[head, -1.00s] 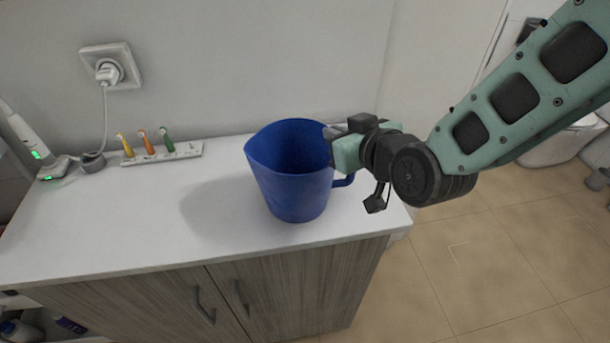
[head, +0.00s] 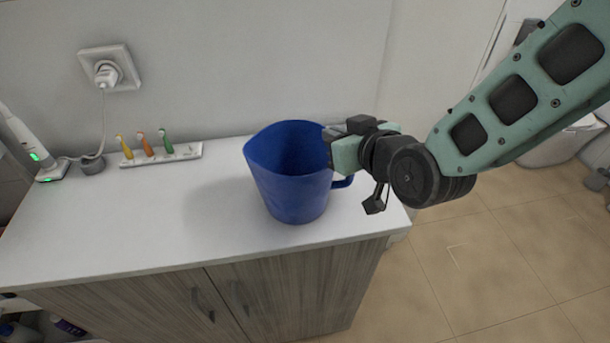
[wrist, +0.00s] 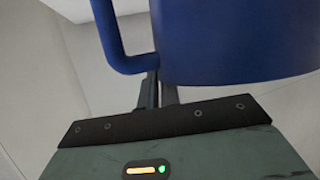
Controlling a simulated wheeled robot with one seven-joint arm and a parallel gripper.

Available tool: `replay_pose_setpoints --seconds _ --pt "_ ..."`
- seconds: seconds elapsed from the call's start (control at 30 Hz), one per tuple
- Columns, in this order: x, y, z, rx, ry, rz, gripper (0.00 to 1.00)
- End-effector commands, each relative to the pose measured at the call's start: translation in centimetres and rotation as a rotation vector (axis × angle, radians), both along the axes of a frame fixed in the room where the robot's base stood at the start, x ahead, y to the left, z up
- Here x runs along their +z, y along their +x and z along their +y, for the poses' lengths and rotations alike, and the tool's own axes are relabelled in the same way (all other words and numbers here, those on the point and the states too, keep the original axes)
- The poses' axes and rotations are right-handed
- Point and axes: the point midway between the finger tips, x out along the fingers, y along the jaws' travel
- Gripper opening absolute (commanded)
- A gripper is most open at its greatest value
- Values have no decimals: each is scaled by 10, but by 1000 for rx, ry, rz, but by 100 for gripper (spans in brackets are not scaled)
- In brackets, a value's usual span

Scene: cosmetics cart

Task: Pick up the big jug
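The big jug (head: 290,195) is blue and stands upright on the white counter, its handle (head: 343,182) toward the right. My gripper (head: 330,140) is at the right side of the jug's rim, above the handle, coming from the right. In the wrist view, the jug's body (wrist: 240,40) fills the upper right and its handle (wrist: 122,58) the upper left. The two dark fingers (wrist: 160,92) are close together where the handle meets the body and look closed on the jug there. Their tips are partly hidden by the jug.
The white counter (head: 120,220) has free room left of the jug. A toothbrush holder (head: 162,156) with three coloured brushes stands at the back. An electric toothbrush (head: 30,145) stands at the far left, near a wall socket (head: 110,70). The counter's right edge is close to the jug.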

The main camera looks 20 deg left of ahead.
Motion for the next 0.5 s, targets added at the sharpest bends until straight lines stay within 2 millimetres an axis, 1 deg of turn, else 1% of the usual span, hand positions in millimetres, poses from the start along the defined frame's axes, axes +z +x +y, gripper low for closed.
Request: replay_pose_setpoints --seconds 0.03,0.17,0.23,0.37,0.5 --pt "-8 -4 -1 6 -14 15 0" --pt "-7 -4 -1 6 -14 15 0" --pt "-3 -4 -1 5 -12 12 0" --pt "16 -2 -1 4 -7 6 0" --pt "45 -1 -1 1 -3 2 0"
